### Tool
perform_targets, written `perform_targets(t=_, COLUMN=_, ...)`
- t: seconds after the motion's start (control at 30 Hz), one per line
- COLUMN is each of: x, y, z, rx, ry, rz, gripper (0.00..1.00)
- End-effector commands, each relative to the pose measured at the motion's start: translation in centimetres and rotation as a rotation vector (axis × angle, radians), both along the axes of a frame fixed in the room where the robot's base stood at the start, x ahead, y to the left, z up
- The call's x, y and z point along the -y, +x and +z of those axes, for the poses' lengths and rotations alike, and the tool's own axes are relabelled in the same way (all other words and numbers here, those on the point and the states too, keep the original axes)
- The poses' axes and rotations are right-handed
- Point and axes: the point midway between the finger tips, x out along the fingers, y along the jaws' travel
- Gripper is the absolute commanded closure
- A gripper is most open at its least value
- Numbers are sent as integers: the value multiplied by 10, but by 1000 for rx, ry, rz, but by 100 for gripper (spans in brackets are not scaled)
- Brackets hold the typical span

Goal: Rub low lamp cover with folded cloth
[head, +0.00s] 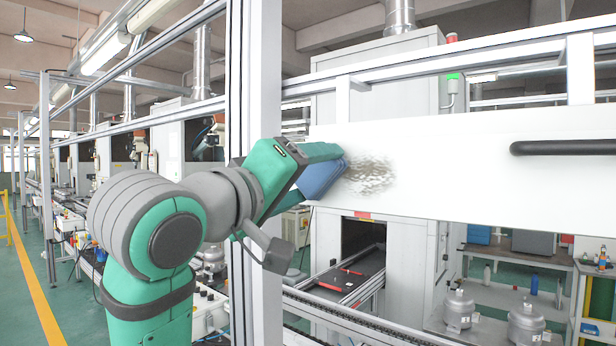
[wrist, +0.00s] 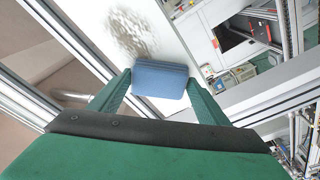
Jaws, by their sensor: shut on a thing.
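The low lamp cover (head: 450,175) is a long white panel across the right half of the head view, with a black bar handle (head: 570,147) at its right. A grey-brown smudge (head: 371,176) marks its left part. The smudge also shows in the wrist view (wrist: 130,33), just beyond the cloth. My gripper (wrist: 160,82) is shut on the blue folded cloth (wrist: 160,78), one green finger at each side. In the head view the cloth (head: 320,178) is at the panel's left end, beside the smudge's left edge. I cannot tell whether it touches the panel.
A white upright post (head: 255,70) stands close behind my arm. A white rail (head: 460,65) runs above the panel. Below are a conveyor (head: 345,285) and a shelf with metal canisters (head: 525,325). The space in front of the panel's right part looks clear.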

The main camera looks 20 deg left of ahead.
Motion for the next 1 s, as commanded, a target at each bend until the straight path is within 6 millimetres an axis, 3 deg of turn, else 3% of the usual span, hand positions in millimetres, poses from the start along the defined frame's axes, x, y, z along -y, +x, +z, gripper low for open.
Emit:
perform_targets(t=0.27, x=5, y=-1, z=0, rx=1, ry=0, rz=-1, gripper=48)
perform_targets(t=1.0, x=45, y=-15, z=0, rx=0, ry=1, rz=-1, gripper=48)
